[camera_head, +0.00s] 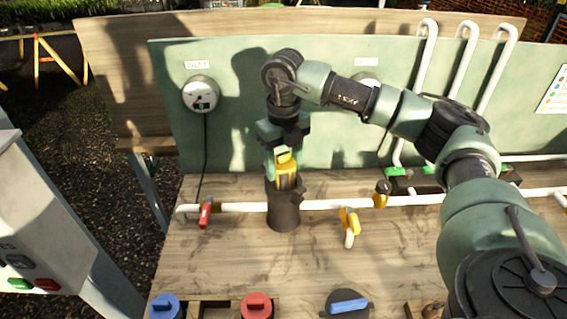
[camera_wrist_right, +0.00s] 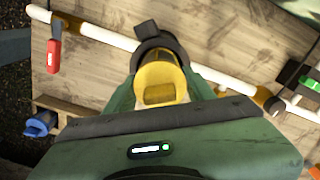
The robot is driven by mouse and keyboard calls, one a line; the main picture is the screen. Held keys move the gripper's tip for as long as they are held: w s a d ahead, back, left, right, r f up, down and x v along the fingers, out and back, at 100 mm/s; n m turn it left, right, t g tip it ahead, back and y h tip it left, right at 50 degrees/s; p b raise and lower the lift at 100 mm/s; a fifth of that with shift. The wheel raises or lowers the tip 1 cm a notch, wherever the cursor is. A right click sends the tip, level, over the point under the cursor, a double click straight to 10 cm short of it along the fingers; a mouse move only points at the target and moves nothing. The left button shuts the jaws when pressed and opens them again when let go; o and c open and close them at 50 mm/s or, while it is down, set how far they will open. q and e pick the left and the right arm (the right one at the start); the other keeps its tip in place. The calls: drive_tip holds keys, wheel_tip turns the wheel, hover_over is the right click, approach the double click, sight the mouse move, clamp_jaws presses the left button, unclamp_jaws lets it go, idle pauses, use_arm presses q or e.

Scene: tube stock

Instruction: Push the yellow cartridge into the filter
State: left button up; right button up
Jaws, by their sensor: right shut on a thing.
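The yellow cartridge (camera_head: 287,174) is upright between the fingers of my right gripper (camera_head: 283,160), which is shut on it. In the right wrist view the cartridge (camera_wrist_right: 160,84) shows between the two green fingers. The filter (camera_head: 283,213) is a dark upright cylinder on the white pipe. The cartridge's lower end is at the filter's mouth; how deep it sits inside is hidden by the rim. Part of the filter also shows in the right wrist view (camera_wrist_right: 150,38), behind the cartridge. My left gripper is out of view.
A red-handled valve (camera_head: 205,214) is left of the filter, and a yellow valve (camera_head: 349,221) is right of it on the white pipe. Blue (camera_head: 165,307) and red (camera_head: 257,306) caps stand at the table's front. A green panel (camera_head: 235,135) with a gauge (camera_head: 201,95) rises behind.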

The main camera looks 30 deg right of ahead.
drive_tip(key=shift+f+b, duration=0.95)
drive_tip(key=shift+f, duration=0.45)
drive_tip(key=shift+s+f, duration=0.1)
drive_tip(key=shift+f, duration=0.1)
idle(0.3)
